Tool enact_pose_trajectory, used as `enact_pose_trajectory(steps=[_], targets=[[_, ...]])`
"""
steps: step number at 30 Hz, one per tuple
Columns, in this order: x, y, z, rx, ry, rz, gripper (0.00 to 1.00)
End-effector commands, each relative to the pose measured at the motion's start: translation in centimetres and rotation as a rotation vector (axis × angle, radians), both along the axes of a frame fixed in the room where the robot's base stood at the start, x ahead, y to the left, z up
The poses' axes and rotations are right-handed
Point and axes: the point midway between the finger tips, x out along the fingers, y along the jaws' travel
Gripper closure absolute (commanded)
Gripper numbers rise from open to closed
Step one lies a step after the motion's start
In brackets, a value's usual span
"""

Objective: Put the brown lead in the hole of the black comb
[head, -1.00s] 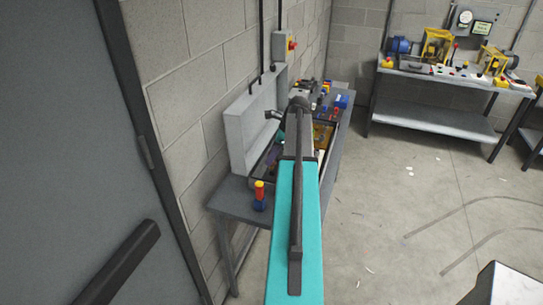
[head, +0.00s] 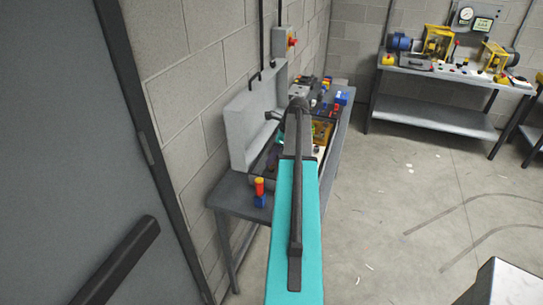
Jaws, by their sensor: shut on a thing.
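My teal and dark grey arm reaches away from me over a grey bench (head: 232,194) along the left wall. Its far end is above the middle of the bench. My gripper is hidden behind the arm's far end, so its jaws do not show. I cannot make out the brown lead or the black comb. The area under the arm's end is largely covered by the arm.
A red, yellow and blue stacked piece (head: 260,193) stands at the bench's near end. A grey upright panel (head: 243,132) stands along the wall side. Another bench (head: 440,119) is at the back right. The floor to the right is mostly clear.

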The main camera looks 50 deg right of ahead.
Motion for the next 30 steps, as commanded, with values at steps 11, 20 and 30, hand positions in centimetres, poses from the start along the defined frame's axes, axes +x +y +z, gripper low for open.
enact_pose_trajectory(steps=[11,20,30], targets=[[0.00,0.02,-0.59,0.000,0.000,0.000,0.95],[0.01,0.01,-0.59,0.000,0.000,0.000,0.95],[0.01,0.02,-1.11,0.001,0.000,0.000,0.95]])
